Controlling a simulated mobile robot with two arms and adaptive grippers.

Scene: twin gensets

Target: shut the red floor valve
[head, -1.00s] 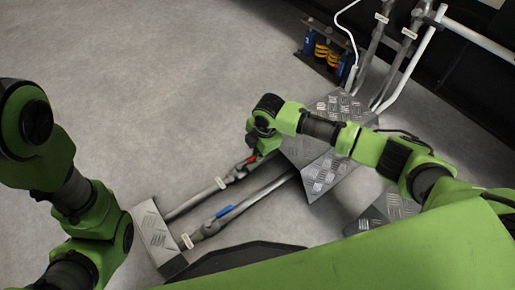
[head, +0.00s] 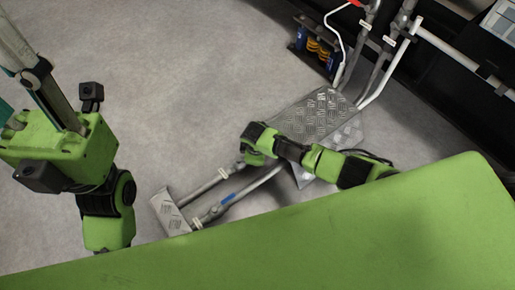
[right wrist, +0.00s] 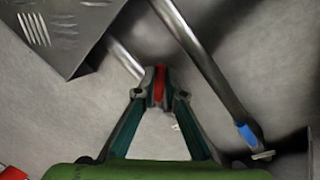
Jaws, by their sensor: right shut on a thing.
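In the right wrist view, the red valve handle (right wrist: 159,84) is between the fingertips of my right gripper (right wrist: 160,78), which is shut on it. The fingers hide part of the handle and the valve body. In the head view, the red valve's pipe (head: 214,182) runs low over the floor, and my right wrist hides the red handle there. My left gripper (head: 40,85) is raised at the far left, away from the valve. Its fingertips run out of the picture, so its opening cannot be told.
A parallel pipe has a blue handle (head: 228,198), also in the right wrist view (right wrist: 246,134). Tread-plate covers (head: 318,112) and a metal foot block (head: 168,212) bound the pipes. Upright pipes (head: 398,70) stand at the back right. Floor at the upper left is clear.

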